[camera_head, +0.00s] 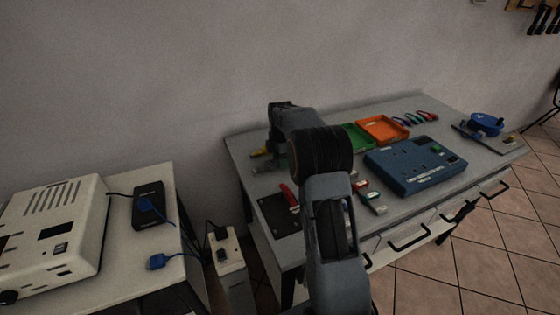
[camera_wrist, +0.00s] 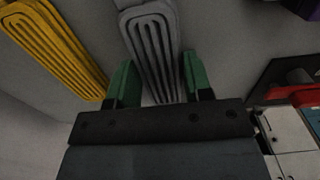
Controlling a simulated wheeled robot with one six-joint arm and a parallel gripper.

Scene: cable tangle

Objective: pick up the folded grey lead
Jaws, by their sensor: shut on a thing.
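The folded grey lead (camera_wrist: 152,40) shows in the wrist view as a flat bundle of parallel loops lying on the grey bench top. My gripper (camera_wrist: 156,75) has its two green fingers on either side of the bundle's near end, shut on it. The far end of the lead sticks out beyond the fingertips. The lead appears to be on or very near the bench; I cannot tell if it is lifted. In the head view my arm reaches over the bench's left end and largely hides the gripper.
A folded yellow lead (camera_wrist: 55,45) lies close on the left of the grey one. A black mat with a red-handled tool (camera_head: 288,195) is nearby. Green and orange trays (camera_head: 384,128) and a blue socket box (camera_head: 415,167) stand further right on the bench (camera_head: 400,218).

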